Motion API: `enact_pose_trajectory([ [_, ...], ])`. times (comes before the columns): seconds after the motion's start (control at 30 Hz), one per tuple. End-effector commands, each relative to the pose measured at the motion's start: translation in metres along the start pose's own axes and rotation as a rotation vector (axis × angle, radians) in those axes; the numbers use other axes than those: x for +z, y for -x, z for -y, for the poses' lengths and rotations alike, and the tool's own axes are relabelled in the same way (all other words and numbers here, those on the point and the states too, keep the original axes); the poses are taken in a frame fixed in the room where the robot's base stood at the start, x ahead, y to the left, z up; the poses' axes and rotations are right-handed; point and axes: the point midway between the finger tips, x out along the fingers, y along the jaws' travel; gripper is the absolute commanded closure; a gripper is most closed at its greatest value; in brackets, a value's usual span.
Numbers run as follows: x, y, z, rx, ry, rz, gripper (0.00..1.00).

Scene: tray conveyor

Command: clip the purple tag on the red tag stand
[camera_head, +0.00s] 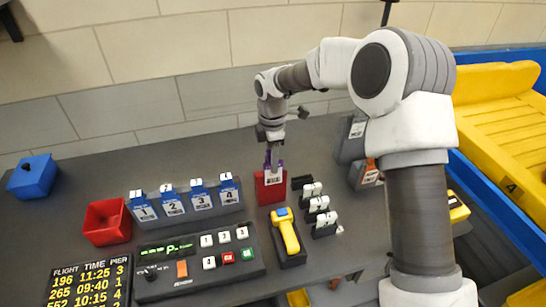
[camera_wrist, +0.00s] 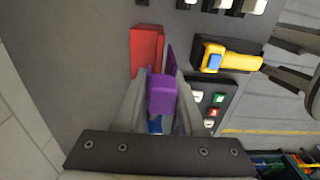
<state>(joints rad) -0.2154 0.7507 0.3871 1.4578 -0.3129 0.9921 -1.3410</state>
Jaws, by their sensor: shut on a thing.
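The red tag stand (camera_head: 264,191) is a small upright block near the middle of the grey counter. A white barcode label shows at its front; I cannot tell whether it belongs to the stand or the tag. My gripper (camera_head: 270,156) points down just above the stand, shut on the purple tag (camera_head: 279,163). In the wrist view the purple tag (camera_wrist: 162,94) sits between the fingers of my gripper (camera_wrist: 160,78), with a thin purple part reaching alongside the red stand (camera_wrist: 146,48). I cannot tell whether tag and stand touch.
A yellow scanner (camera_head: 288,236) lies in a dark cradle in front of the stand. Blue numbered tags (camera_head: 172,204) stand in a rack at left, behind a button panel (camera_head: 199,262). A red bin (camera_head: 107,222) and a blue box (camera_head: 32,176) are farther left.

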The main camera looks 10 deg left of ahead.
Motion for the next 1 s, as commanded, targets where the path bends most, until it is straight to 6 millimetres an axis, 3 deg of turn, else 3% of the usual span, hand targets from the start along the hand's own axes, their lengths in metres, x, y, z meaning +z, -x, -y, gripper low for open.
enact_pose_trajectory([
  [0.7,0.000,-0.044,0.000,-0.001,0.000,0.000,1.00],
  [1.0,0.000,-0.054,0.000,-0.001,0.000,0.000,1.00],
])
